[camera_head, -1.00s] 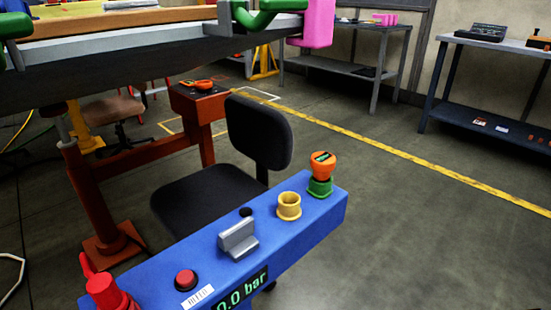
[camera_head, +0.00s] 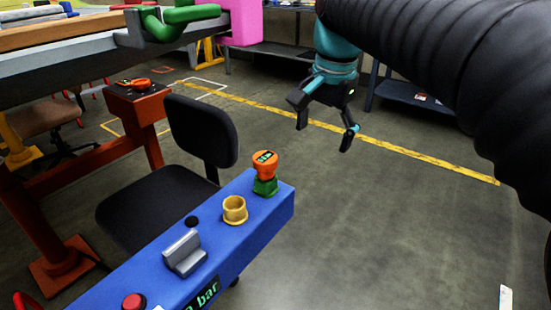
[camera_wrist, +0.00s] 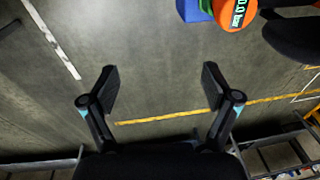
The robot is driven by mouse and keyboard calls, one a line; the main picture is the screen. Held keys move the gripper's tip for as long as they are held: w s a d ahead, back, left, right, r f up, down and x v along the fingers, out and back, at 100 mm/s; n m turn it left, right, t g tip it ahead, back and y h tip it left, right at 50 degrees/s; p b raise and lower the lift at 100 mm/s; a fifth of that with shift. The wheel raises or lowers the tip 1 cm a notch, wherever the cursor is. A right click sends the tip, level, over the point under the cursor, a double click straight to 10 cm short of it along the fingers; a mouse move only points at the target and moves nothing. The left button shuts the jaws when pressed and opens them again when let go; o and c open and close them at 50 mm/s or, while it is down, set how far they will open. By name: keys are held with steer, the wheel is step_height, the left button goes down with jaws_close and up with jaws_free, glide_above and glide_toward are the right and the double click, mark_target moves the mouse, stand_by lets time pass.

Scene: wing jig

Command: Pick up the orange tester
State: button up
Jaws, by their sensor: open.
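The orange tester (camera_head: 265,162) stands upright in a green holder (camera_head: 265,186) at the far right end of the blue console (camera_head: 212,229). Its small dark display faces up. In the wrist view the tester (camera_wrist: 236,12) shows at the top edge, partly cut off, with green digits on its display. My gripper (camera_head: 324,132) is open and empty, above the floor to the right of the tester and apart from it. In the wrist view my gripper's two fingers (camera_wrist: 160,82) are spread wide with only floor between them.
On the console are an empty yellow holder (camera_head: 234,210), a grey block (camera_head: 184,252) and a red button (camera_head: 133,302). A black chair (camera_head: 201,132) stands behind it. Another orange device (camera_head: 134,83) lies on a red stand at left.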

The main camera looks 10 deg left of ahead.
steer(key=r+m+g+p, duration=0.1)
steer(key=m, duration=0.1)
glide_above(266, 157)
steer(key=shift+h, duration=0.3)
step_height(266, 157, down, 14)
steer(key=shift+r+b, duration=0.2)
steer(key=shift+b, duration=0.55)
steer(key=shift+c, duration=0.2)
steer(key=c, duration=1.2)
